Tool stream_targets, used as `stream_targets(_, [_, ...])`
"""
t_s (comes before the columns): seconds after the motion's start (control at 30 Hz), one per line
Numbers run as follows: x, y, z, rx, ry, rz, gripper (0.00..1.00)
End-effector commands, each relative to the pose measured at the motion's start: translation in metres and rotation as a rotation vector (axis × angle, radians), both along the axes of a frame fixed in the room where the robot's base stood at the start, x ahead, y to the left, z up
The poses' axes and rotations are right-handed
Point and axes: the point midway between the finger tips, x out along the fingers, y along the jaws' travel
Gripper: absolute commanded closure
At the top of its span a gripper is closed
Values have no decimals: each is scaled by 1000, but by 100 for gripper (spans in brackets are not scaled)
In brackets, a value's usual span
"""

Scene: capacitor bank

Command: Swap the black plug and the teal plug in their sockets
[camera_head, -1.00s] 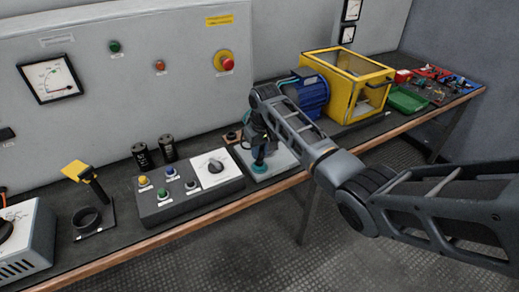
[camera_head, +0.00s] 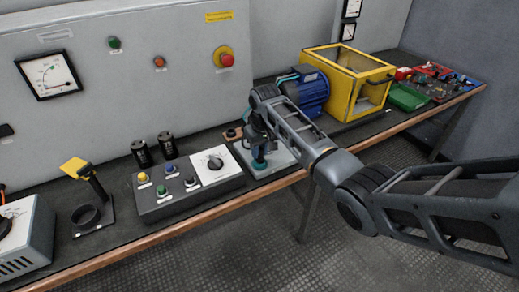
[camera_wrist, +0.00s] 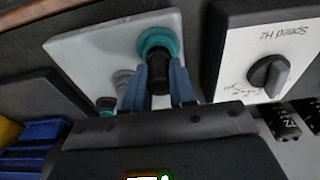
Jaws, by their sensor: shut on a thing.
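My gripper (camera_wrist: 158,88) has its blue fingers shut on the sides of a black plug (camera_wrist: 158,72) over the light grey socket plate (camera_wrist: 88,44). A wide teal ring (camera_wrist: 157,40) shows around the plug's far end; I cannot tell whether the plug is seated in it. A smaller grey round part (camera_wrist: 122,78) and a small teal part (camera_wrist: 106,102) show on the plate, left of the fingers and partly hidden. In the head view my gripper (camera_head: 257,148) is above the front of the plate (camera_head: 283,160), and the teal ring (camera_head: 259,163) shows below it.
A control box (camera_head: 190,196) with a white dial panel stands directly left of the plate. Two black capacitors (camera_head: 155,151) stand behind it. A blue motor (camera_head: 310,92) and a yellow box (camera_head: 345,85) stand to the right. The bench's front edge (camera_head: 215,208) is close.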

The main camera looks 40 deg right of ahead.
Motion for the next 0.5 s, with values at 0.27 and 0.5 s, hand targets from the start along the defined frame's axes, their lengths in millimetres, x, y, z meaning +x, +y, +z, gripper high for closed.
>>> stream_targets(0.27, [0,0,-7,0,0,0,100])
stream_targets(0.5, [0,0,-12,0,-1,0,100])
